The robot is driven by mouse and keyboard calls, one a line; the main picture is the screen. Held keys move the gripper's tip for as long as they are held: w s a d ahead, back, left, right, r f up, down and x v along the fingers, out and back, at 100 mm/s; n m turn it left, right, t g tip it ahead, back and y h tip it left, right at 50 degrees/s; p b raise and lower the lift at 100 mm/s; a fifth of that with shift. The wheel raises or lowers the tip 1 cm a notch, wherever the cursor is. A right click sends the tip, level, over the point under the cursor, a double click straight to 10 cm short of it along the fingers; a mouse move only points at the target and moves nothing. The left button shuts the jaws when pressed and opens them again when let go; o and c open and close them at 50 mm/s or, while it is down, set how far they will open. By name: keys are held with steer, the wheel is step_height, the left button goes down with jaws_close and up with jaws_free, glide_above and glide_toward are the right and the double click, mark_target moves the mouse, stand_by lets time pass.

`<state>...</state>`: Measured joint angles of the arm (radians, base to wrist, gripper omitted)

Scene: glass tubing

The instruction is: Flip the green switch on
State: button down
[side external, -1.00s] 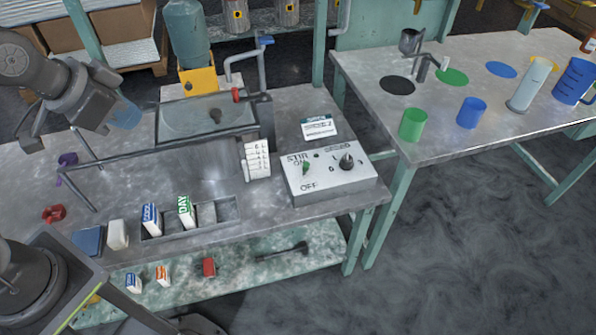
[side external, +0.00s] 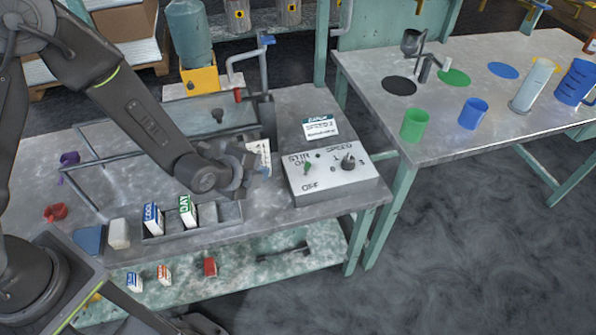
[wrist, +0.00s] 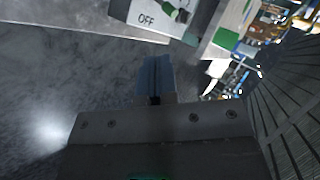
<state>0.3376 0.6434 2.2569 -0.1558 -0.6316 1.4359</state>
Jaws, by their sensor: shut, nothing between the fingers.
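The green switch (side external: 307,168) is a small lever on the left half of the white-topped control box (side external: 335,185), between the "ON" and "OFF" labels under "STIR". Which way it leans is too small to tell. In the wrist view the green switch (wrist: 171,9) shows at the top edge, just right of "OFF". My gripper (side external: 265,172) is just left of the box, apart from the switch. In the wrist view my gripper's blue fingers (wrist: 155,76) are closed together and empty, pointing toward the box.
A dark speed knob (side external: 347,162) is on the right of the box. A "SPEED 2" card (side external: 320,128) stands behind it. A white labelled block (side external: 262,152) is partly hidden behind my gripper. A tray (side external: 227,212) holding blue and green boxes lies front left.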

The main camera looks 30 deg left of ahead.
steer(key=f, duration=0.1)
steer(key=f+m, duration=0.1)
steer(key=d+f+m, duration=0.1)
steer(key=f, duration=0.1)
steer(key=shift+s+t, duration=0.25)
steer(key=shift+t, duration=0.05)
glide_toward(305, 171)
steer(key=x, duration=0.5)
steer(key=shift+f, duration=0.55)
steer(key=shift+w+d+r, duration=0.1)
steer(key=shift+w, duration=0.45)
